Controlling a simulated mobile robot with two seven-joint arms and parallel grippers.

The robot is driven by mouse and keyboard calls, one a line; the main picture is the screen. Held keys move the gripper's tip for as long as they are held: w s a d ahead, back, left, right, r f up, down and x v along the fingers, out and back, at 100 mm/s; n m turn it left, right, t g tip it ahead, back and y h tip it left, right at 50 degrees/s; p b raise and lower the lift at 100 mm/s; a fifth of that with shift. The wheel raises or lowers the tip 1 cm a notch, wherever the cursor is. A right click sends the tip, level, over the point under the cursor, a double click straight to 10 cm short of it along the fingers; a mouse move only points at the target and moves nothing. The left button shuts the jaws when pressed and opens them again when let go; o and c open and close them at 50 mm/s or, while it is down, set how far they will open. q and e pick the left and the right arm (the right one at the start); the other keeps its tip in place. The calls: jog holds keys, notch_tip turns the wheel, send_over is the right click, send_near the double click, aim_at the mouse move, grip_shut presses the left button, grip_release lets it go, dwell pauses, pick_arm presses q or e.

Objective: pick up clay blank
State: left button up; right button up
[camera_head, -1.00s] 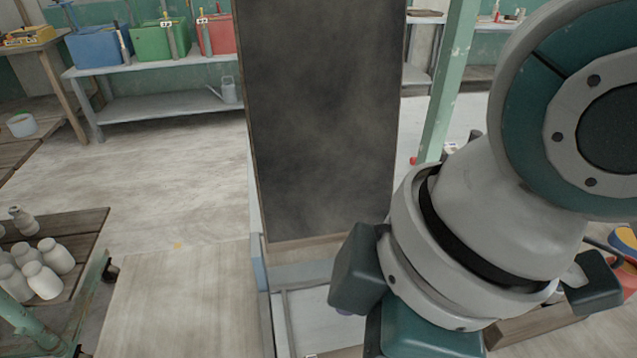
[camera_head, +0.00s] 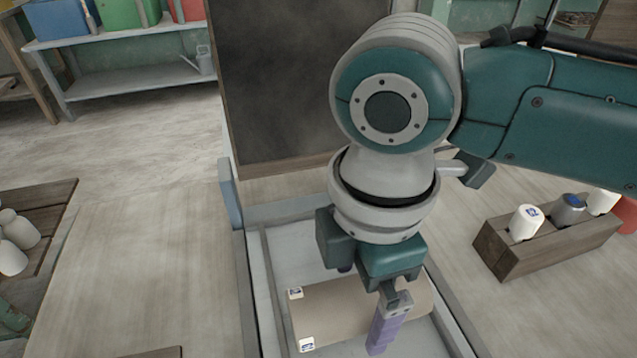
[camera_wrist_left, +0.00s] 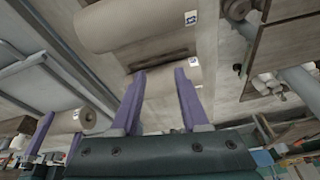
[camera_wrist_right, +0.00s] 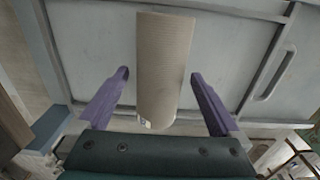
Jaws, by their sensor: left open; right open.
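A tan clay blank (camera_head: 335,312) lies in a pale grey tray (camera_head: 255,290) in the head view, with small white labels at its left end. My right gripper (camera_head: 366,300) is open and points down over it. In the right wrist view the blank (camera_wrist_right: 164,65) is a ribbed cylinder lying between the two purple fingers of the right gripper (camera_wrist_right: 160,75), with a gap on each side. My left gripper (camera_wrist_left: 160,75) is open and shows only in the left wrist view, with a tan cylinder (camera_wrist_left: 165,85) seen between and beyond its fingers.
A dark upright board (camera_head: 285,90) stands behind the tray. A wooden box (camera_head: 545,245) with bottles is at the right. A table (camera_head: 45,205) with white bottles is at the left. The left wrist view shows further tan cylinders (camera_wrist_left: 130,22).

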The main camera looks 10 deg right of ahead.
notch_tip(320, 180, down, 2)
jog(key=shift+f, duration=0.1)
grip_shut()
dwell(0.8)
